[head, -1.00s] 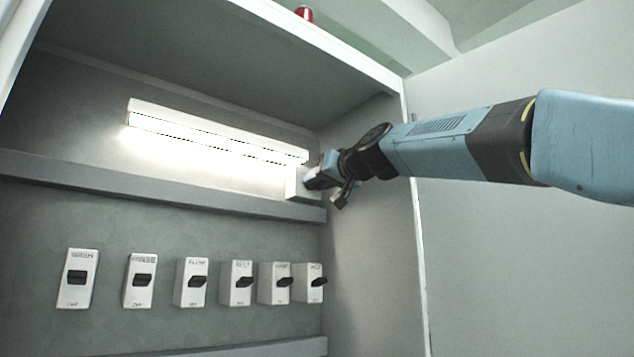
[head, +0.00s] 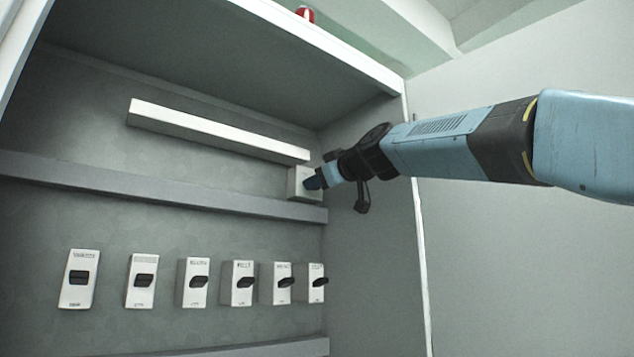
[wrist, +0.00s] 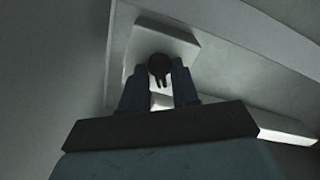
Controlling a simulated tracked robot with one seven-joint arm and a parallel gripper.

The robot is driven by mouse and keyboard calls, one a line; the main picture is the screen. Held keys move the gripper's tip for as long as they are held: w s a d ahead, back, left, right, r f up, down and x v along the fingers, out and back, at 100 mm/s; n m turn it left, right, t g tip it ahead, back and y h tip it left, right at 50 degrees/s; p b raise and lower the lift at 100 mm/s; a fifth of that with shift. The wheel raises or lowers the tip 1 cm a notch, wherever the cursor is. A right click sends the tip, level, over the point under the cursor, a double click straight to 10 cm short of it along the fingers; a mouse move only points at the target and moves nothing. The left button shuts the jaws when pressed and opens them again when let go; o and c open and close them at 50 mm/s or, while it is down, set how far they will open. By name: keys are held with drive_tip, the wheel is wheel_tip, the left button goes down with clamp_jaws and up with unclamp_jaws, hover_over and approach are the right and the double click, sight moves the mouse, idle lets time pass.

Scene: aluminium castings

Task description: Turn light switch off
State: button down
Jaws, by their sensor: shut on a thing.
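The light switch is a white box (head: 298,184) on the cabinet's back wall, just below the right end of the lamp. In the wrist view its white plate (wrist: 160,45) has a dark round knob (wrist: 159,65) in the middle. My gripper (head: 312,182) is at the switch. In the wrist view my gripper (wrist: 160,78) has its two fingers on either side of the knob, shut on it. The long white lamp bar (head: 215,130) is dark. In the head view the knob is hidden behind my gripper.
A row of several labelled white switches with black levers (head: 243,283) is on the wall below. A grey ledge (head: 160,187) runs between them and the lamp. The cabinet's side wall (head: 370,240) is close on the right. A red beacon (head: 305,13) sits on top.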

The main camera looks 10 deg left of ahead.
drive_tip(key=shift+w+f, duration=0.1)
drive_tip(key=shift+f, duration=0.05)
idle(0.3)
drive_tip(key=c, duration=1.2)
unclamp_jaws()
drive_tip(key=v, duration=1.3)
drive_tip(key=shift+s+d, duration=0.25)
drive_tip(key=shift+d, duration=0.1)
